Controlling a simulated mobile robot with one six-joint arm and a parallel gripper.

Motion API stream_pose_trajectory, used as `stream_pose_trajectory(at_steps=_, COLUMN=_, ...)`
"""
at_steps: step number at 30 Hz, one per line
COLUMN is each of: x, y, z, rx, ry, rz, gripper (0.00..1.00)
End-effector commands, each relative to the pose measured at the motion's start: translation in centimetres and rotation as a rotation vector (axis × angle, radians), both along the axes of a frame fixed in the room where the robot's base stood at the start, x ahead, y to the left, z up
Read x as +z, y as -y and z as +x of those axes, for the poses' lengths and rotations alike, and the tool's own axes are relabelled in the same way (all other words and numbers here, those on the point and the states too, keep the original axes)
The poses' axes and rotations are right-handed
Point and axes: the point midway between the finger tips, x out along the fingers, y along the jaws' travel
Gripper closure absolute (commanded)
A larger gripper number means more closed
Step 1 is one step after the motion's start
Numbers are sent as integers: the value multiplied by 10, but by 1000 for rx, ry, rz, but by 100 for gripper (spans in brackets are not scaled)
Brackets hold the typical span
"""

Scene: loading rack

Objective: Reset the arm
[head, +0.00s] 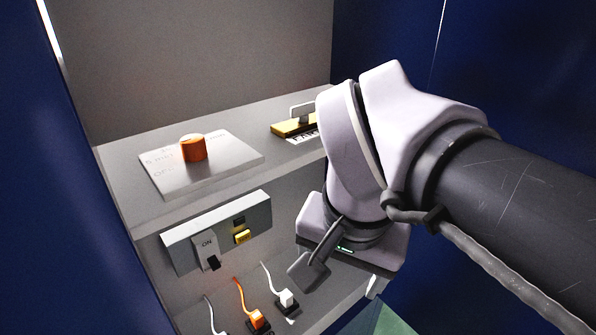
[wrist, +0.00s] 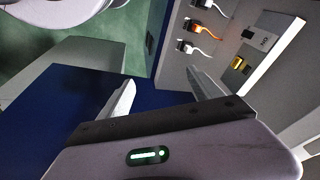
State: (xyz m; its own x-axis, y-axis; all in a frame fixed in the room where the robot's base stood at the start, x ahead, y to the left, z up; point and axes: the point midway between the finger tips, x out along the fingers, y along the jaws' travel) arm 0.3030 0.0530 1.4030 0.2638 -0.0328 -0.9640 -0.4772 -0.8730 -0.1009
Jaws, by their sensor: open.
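My gripper (head: 345,278) hangs at the end of my arm in front of the rack's right part, in the head view. In the wrist view, the two pale fingers of my gripper (wrist: 162,88) stand wide apart with nothing between them. The fingertips are partly hidden behind my wrist in the head view. My gripper touches none of the plugs or switches that I can see.
The grey rack holds an orange knob (head: 194,148) on a plate and a yellow block (head: 294,127) with a handle. Below are a switch box (head: 217,232) and several plugs, one orange (head: 256,319), one white (head: 286,298). Blue walls (head: 530,70) close in both sides.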

Motion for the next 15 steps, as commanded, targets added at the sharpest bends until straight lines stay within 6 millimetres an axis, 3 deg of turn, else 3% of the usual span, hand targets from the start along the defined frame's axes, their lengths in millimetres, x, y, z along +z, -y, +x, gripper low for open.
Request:
stream_pose_trajectory(at_steps=6, x=0, y=0, z=0, rx=1, ry=-1, rz=0, gripper=25)
stream_pose_trajectory(at_steps=8, x=-14, y=1, z=-3, rx=7, ry=3, rz=8, gripper=25)
stream_pose_trajectory(at_steps=11, x=-82, y=6, z=-16, rx=53, ry=38, rz=50, gripper=25)
stream_pose_trajectory(at_steps=12, x=-117, y=8, z=-23, rx=77, ry=64, rz=74, gripper=25)
stream_pose_trajectory(at_steps=15, x=-190, y=10, z=-36, rx=123, ry=141, rz=121, gripper=25)
